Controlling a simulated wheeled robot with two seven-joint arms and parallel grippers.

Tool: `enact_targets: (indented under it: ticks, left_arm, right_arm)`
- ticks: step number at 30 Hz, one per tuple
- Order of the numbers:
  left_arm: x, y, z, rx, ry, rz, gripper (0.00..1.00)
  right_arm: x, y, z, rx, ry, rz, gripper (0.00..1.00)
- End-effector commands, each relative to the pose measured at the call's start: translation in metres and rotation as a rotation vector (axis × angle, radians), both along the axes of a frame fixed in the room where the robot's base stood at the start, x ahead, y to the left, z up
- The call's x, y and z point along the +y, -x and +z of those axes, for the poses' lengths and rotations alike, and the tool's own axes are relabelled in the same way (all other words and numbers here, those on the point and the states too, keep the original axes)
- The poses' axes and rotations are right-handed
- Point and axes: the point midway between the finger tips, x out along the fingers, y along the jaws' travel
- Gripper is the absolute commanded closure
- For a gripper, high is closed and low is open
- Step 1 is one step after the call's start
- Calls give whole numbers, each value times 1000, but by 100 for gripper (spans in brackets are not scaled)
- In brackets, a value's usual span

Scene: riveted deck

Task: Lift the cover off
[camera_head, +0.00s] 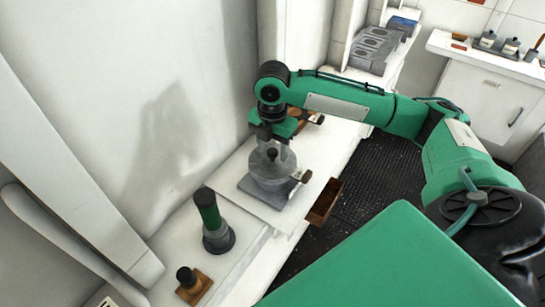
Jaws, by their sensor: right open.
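A grey domed cover (267,169) with a dark knob (271,154) on top sits on a flat grey square base (258,189) on the white counter. My right gripper (275,146) points down right over the cover, with its jaws open, close to the knob. I cannot tell whether the fingers straddle the knob or stay just above it. A small brown-tipped handle (306,176) sticks out at the right side of the cover. My left gripper is not in view.
An open brown drawer or box (323,202) juts from the counter front. Grey metal blocks (374,48) sit at the back. The wall is close behind.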

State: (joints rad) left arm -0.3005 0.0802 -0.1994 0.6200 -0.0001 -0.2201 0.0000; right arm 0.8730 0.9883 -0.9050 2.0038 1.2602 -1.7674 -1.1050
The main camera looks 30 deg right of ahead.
Motion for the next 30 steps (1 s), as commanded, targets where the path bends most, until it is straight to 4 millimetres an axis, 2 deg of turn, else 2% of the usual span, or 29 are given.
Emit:
enact_targets:
  ticks: [2,3,10,19,23,26,30]
  left_arm:
    - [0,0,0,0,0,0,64]
    - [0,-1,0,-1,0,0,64]
    - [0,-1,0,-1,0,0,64]
    - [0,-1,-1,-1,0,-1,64]
    - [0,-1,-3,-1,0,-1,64]
    - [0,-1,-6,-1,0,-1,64]
    - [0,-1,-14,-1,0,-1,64]
  right_arm:
    - [0,0,0,0,0,0,49]
    - [0,0,0,0,0,0,52]
    - [0,0,0,0,0,-1,98]
    - [0,0,2,-1,0,-1,99]
    - [0,-1,8,-2,-2,-1,99]
    - [0,-1,19,-5,-2,-2,99]
    - [0,-2,46,-7,-2,0,99]
